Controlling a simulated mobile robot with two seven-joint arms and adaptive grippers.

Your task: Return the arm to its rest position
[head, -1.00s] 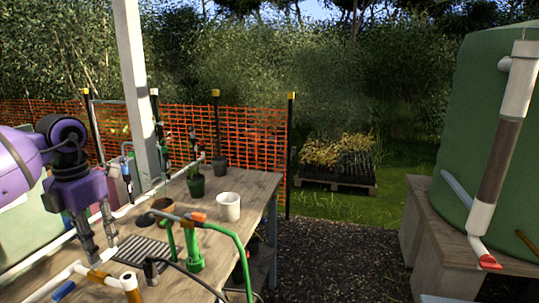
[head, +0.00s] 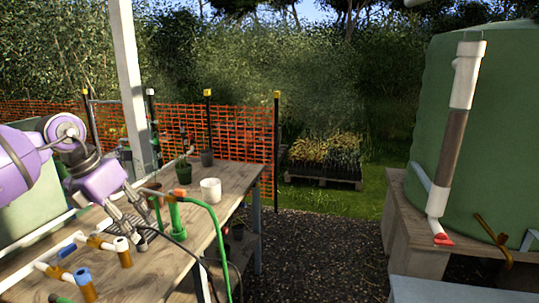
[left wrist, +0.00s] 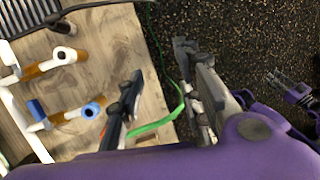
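My left arm comes in from the left in the head view. Its purple gripper (head: 140,224) hangs tilted above the wooden bench (head: 235,179), close to a green pipe piece. In the left wrist view the two fingers of the left gripper (left wrist: 158,60) are spread apart with nothing between them. A purple and grey part at the right edge of that view looks like my right gripper (left wrist: 292,92), over the dark gravel. It is small and its opening is unclear.
Pipe assemblies with white, brown and blue parts (head: 86,285) lie at the bench's near side. A green hose (head: 219,235) loops over the edge. A white pot (head: 210,190) and plant pots (head: 184,173) stand farther back. A green tank (head: 495,130) stands right; gravel between is clear.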

